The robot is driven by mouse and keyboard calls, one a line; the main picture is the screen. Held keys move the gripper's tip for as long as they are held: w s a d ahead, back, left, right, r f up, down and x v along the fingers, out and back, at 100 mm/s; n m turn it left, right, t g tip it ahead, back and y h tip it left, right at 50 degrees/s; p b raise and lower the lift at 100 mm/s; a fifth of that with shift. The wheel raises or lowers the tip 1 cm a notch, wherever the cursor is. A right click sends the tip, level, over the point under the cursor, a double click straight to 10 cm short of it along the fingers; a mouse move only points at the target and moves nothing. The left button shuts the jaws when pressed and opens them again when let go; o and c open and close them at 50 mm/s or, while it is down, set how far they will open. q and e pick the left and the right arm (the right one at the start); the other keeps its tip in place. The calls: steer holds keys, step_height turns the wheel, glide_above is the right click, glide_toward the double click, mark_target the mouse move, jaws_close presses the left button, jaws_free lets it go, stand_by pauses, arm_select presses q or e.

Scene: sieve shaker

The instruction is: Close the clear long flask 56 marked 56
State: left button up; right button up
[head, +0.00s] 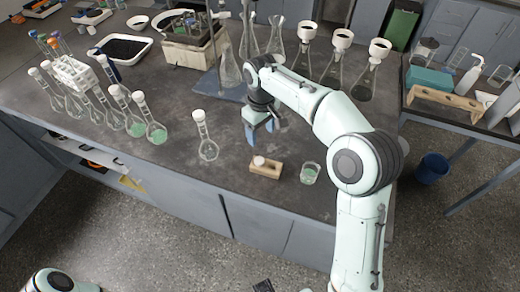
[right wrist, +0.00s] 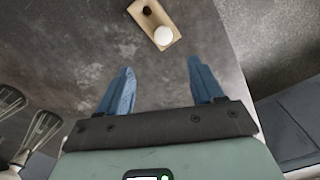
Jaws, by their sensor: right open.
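A clear long-necked flask (head: 208,149) stands alone near the table's front edge, upright, with a white top; its marking is too small to read. I cannot tell whether that white top is a cap or a bare collar. A small wooden block (head: 265,168) to its right carries a white round cap (head: 259,160). In the right wrist view the block (right wrist: 145,10) shows the white cap (right wrist: 163,36) and a dark hole beside it. My right gripper (head: 265,121) is open and empty, above the table behind the block. Its blue fingers (right wrist: 160,90) are spread apart. My left gripper is out of view.
A beaker with green contents (head: 310,173) stands right of the block. Several long flasks, some holding green (head: 156,132), line the left with a white rack (head: 75,72). Conical flasks (head: 332,70) stand behind my right arm. Bare table surrounds the lone flask.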

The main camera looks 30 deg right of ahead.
steer(key=b, duration=0.1)
glide_above(260, 161)
step_height(260, 161, down, 7)
steer(key=shift+d+f, duration=0.1)
steer(key=shift+d, duration=0.05)
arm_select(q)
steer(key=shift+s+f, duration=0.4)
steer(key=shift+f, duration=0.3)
arm_select(e)
steer(key=shift+f, duration=0.45)
steer(key=shift+f+b, duration=0.35)
steer(key=shift+f, duration=2.25)
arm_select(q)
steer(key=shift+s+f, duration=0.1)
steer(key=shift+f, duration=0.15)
arm_select(e)
steer(key=shift+c, duration=0.3)
steer(key=c, duration=1)
